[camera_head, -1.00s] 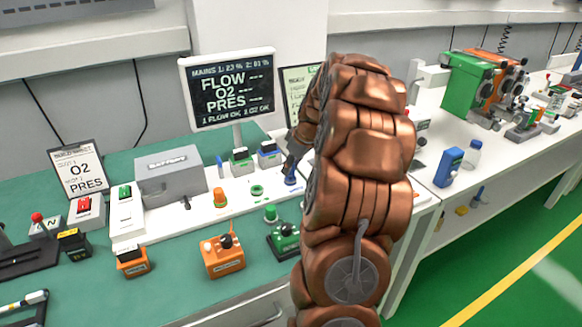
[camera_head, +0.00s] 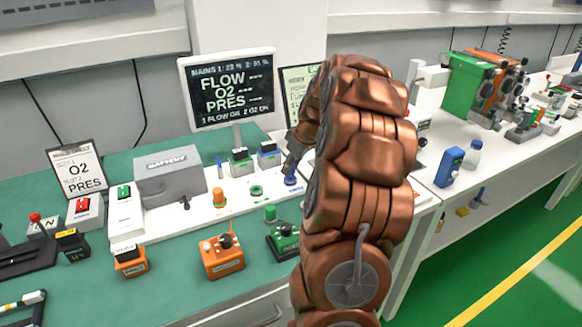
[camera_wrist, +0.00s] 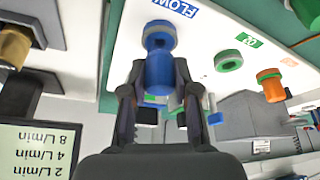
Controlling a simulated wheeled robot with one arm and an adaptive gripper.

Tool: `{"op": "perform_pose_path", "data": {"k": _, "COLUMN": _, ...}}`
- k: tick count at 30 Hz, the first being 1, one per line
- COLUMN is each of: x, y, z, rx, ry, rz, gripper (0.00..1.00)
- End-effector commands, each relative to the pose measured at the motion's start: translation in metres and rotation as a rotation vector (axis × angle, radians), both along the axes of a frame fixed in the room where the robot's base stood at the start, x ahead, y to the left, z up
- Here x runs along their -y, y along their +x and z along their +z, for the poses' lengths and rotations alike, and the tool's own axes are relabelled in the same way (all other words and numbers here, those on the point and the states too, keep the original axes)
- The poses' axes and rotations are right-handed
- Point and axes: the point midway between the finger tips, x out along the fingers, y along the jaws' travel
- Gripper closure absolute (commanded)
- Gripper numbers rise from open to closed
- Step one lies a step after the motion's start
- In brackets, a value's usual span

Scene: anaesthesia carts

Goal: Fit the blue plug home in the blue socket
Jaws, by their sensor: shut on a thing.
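The blue plug (camera_wrist: 159,72) is upright between the fingers of my gripper (camera_wrist: 158,66) in the wrist view. My gripper is shut on it. The plug's far end meets the blue socket (camera_wrist: 160,28), a round blue ring on the white board beside the FLOW label. The plug is in line with the ring; I cannot tell how deep it sits. In the head view the blue socket (camera_head: 291,181) lies just under my gripper (camera_head: 291,166), and my arm hides part of this area.
A green ring socket (camera_wrist: 228,60) and an orange plug (camera_wrist: 271,84) stand beside the blue socket. A grey battery box (camera_head: 170,174) and a display screen (camera_head: 228,88) stand behind. Orange (camera_head: 222,260) and green (camera_head: 283,241) blocks sit in front.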

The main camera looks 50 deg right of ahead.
Motion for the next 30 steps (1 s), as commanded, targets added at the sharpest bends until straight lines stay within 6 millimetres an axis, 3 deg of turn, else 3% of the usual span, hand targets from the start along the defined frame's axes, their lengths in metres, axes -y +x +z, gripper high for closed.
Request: {"op": "perform_pose_path", "data": {"k": 30, "x": 0.0, "y": 0.0, "z": -0.013, "rx": -0.001, "ry": 0.001, "rz": 0.0, "gripper": 1.0}}
